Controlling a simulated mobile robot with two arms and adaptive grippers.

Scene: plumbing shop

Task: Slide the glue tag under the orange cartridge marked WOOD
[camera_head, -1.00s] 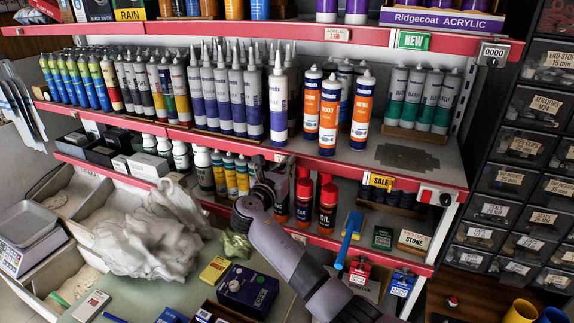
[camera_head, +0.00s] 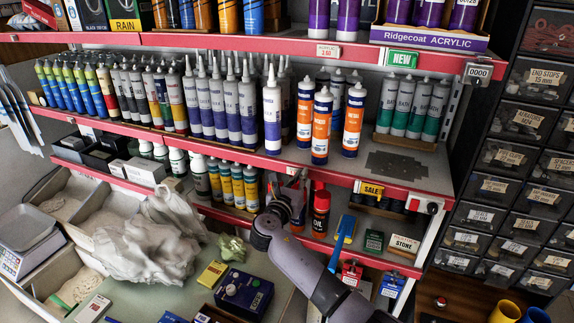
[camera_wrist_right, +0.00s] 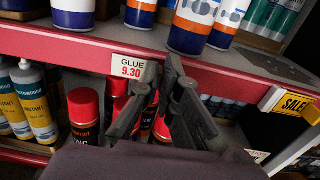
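The glue tag (camera_wrist_right: 131,67), a white label reading GLUE 9.30, sits on the red shelf rail (camera_wrist_right: 60,43) in the right wrist view. My right gripper (camera_wrist_right: 162,62) is just right of the tag, its dark fingers a little apart. One finger is close to the tag's right edge; I cannot tell whether it touches. In the head view my right gripper (camera_head: 294,186) is at the middle rail. Three orange, white and blue cartridges stand above: left (camera_head: 305,112), front (camera_head: 321,125) and right (camera_head: 354,120). The front one's small lettering seems to read WOOD. My left gripper is out of view.
Red-capped cans (camera_head: 320,213) stand on the shelf below, close to my right gripper. Yellow-labelled bottles (camera_head: 238,188) stand left of them. A yellow SALE tag (camera_head: 370,189) is farther right on the same rail. The rail between looks clear.

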